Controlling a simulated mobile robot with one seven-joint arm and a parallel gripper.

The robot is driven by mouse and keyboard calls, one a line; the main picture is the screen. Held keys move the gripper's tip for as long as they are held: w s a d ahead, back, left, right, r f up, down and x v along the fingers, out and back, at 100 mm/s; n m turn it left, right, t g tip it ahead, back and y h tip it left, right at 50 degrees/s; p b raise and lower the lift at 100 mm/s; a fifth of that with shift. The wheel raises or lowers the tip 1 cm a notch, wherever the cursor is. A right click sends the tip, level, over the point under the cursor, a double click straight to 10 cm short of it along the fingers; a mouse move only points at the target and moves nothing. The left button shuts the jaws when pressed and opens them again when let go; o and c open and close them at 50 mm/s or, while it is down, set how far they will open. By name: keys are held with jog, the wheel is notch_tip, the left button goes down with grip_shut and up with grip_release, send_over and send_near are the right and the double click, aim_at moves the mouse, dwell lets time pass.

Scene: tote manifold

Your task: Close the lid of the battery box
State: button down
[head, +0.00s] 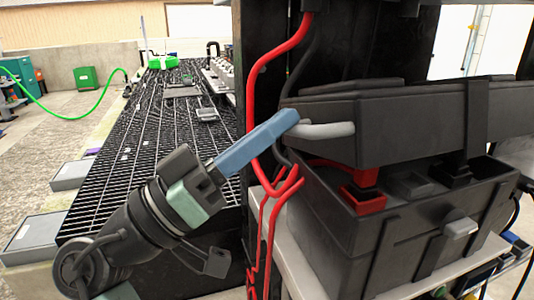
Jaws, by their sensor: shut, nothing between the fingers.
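The battery box (400,240) is a black box standing at the right in the head view. Its black lid (420,125) is raised above the box, with a gap between them, so the box is open. Inside the gap, a red terminal cover (363,195) shows at the left. A light grey piece (328,130) sticks out at the lid's left end. My gripper (290,118) has long blue fingers that are shut and empty. Its tip is at the lid's left end beside the grey piece; I cannot tell whether it touches.
Red cables (252,90) hang in front of a dark post, close behind my gripper, and run down beside the box. The box stands on a light shelf (305,270). A black grating walkway (150,130) stretches away at the left, with open floor beyond it.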

jog(key=shift+s+d+f+m+g+h+b, duration=0.15)
jog(key=shift+s+f+m+g+b, duration=0.15)
jog(key=shift+f+m+b, duration=0.6)
jog(key=shift+s+d+f+m+g+h+b, duration=0.15)
jog(key=shift+s+f+g+b, duration=0.25)
jog(key=shift+b, duration=0.85)
jog(key=shift+s+f+m+g+h+b, duration=0.1)
jog(key=shift+s+f+m+g+b, duration=0.1)
jog(key=shift+f+m+b, duration=0.7)
jog(key=shift+r+n+b, duration=0.1)
jog(key=shift+n+b, duration=0.2)
jog(key=shift+n, duration=0.05)
